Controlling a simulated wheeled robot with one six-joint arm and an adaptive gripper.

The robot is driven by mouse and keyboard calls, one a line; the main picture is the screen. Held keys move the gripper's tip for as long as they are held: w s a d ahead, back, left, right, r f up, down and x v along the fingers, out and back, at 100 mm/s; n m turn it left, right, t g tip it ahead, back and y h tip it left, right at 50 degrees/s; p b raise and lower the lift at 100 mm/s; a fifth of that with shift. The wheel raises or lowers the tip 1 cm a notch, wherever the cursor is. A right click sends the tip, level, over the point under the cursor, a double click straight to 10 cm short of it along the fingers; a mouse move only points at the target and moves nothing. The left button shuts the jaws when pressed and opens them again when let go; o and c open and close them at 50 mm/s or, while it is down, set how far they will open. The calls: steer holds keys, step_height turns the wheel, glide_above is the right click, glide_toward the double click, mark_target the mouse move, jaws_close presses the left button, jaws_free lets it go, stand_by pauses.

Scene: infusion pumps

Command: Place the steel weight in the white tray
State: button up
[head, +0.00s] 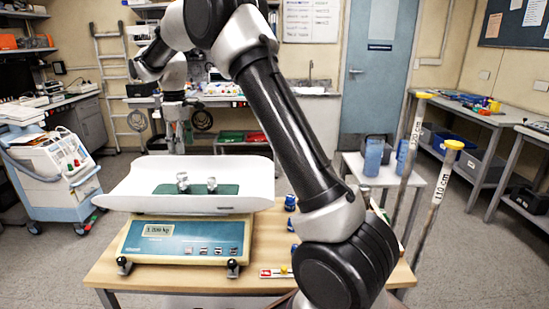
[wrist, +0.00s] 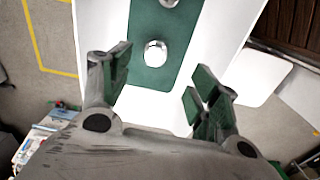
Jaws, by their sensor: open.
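The white tray (head: 135,198) is the wide pan on top of a scale (head: 185,238), and a green mat (head: 231,190) lies in it. Two shiny steel weights stand upright on the mat, a left one (head: 183,182) and a right one (head: 212,185). My gripper (head: 180,143) is above the tray, pointing down. In the wrist view its green-padded fingers (wrist: 160,90) are wide apart and empty. One steel weight (wrist: 155,53) sits on the mat just beyond the fingertips, apart from both. The other (wrist: 168,3) is cut off by the top edge.
The scale has a small lit display in kg. A side table (head: 430,172) with blue containers and two yellow-capped poles stand at right.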

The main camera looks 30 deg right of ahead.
steer(key=s+d+r+m+t, duration=0.1)
steer(key=s+d+r+m, duration=0.1)
steer(key=s+d+r, duration=0.3)
steer(key=s+d+r+m, duration=0.1)
steer(key=s+r, duration=0.2)
steer(key=s, duration=0.5)
steer(key=s+d+r+m+t, duration=0.1)
steer(key=s+d+r+m, duration=0.1)
steer(key=s+d+r, duration=0.3)
steer(key=s+d+f+m+t, duration=0.1)
steer(key=s+f+m, duration=0.1)
steer(key=s, duration=1)
steer(key=s+d+f+m+t, duration=0.1)
steer(key=s+f+m, duration=0.2)
steer(key=s, duration=0.9)
steer(key=shift+s+d+f+m, duration=0.3)
steer(key=shift+d+f, duration=0.1)
steer(key=shift+f, duration=0.4)
steer(key=shift+c, duration=0.4)
